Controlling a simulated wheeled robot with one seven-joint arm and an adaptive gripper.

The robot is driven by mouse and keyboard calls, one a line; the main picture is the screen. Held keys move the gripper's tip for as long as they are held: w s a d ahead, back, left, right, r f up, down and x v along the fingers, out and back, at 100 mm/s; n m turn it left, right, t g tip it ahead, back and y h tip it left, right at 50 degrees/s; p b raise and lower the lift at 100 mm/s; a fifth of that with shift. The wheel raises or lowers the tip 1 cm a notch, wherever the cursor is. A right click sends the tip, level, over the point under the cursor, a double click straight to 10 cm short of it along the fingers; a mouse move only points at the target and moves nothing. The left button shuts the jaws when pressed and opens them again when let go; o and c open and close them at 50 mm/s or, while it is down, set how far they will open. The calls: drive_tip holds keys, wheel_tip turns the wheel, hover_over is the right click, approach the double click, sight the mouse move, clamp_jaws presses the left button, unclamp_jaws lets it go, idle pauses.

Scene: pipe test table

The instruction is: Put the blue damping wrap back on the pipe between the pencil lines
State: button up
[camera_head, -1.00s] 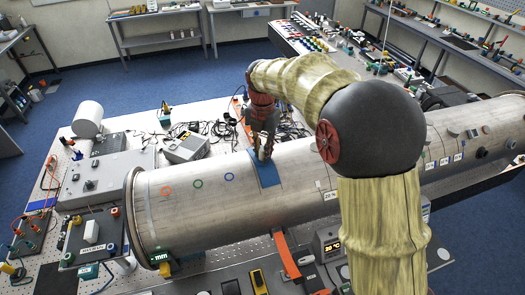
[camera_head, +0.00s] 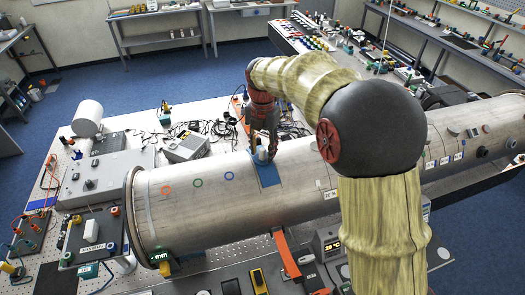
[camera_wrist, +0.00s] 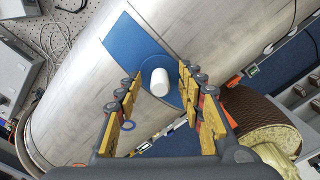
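The blue damping wrap (camera_head: 267,174) lies on top of the large grey pipe (camera_head: 310,168) as a band across it. It also shows in the wrist view (camera_wrist: 130,42), where it appears to follow the pipe's curve. A white cylindrical knob (camera_wrist: 160,82) stands up from a round blue base on the wrap; it also shows in the head view (camera_head: 262,155). My gripper (camera_wrist: 158,76) is open, its yellow-padded fingers apart on either side of the knob with gaps. In the head view my gripper (camera_head: 263,142) is just above the wrap. I cannot make out the pencil lines.
Orange (camera_head: 166,190), green (camera_head: 198,183) and blue (camera_head: 229,176) rings mark the pipe left of the wrap. Labels and small fittings sit on the pipe's right part.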

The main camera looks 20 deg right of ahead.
wheel_tip(320, 180, up, 11)
drive_tip(key=shift+r, duration=0.2)
idle(0.4)
